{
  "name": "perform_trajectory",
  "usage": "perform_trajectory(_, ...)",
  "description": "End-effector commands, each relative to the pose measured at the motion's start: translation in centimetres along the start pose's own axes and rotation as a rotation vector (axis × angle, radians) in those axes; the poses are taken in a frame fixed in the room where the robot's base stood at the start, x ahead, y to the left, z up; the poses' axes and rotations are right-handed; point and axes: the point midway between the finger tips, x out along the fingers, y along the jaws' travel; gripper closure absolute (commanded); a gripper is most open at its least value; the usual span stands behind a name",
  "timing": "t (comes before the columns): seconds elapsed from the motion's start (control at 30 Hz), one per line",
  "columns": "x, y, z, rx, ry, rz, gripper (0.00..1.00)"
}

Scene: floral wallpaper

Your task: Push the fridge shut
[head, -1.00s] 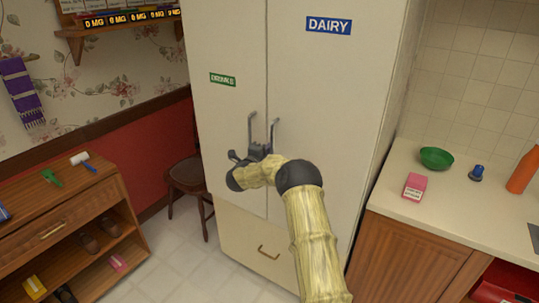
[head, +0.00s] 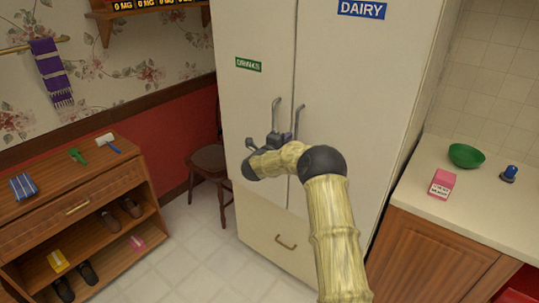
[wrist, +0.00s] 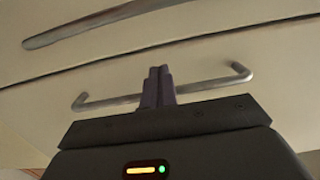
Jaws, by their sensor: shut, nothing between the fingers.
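The fridge (head: 350,110) is tall and cream, with a left door (head: 255,95) labelled DRINKS, a right door (head: 375,70) labelled DAIRY and a lower drawer (head: 260,235). Both doors look about flush, with a thin dark seam between them. My gripper (head: 284,136) is at the lower ends of the two grey door handles. In the wrist view its fingers (wrist: 158,75) are together and empty, in front of one handle (wrist: 200,88) and pointing at the door. I cannot tell whether they touch it. My arm hides part of the right door and drawer.
A wooden shelf unit (head: 100,190) with shoes is at the left. A counter (head: 490,215) with a green bowl (head: 466,155) and pink box (head: 442,184) stands right. Tiled floor between is clear.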

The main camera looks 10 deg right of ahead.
Motion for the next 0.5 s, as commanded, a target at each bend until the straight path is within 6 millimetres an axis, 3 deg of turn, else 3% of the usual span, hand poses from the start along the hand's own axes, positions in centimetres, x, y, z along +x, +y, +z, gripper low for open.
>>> perform_trajectory(0.1,-3.0,0.3,0.9,0.0,-0.012,0.002,1.0)
perform_trajectory(0.3,-7.1,0.4,1.4,0.0,-0.014,0.003,1.0)
perform_trajectory(0.5,-9.9,0.3,1.6,0.001,-0.01,0.004,1.0)
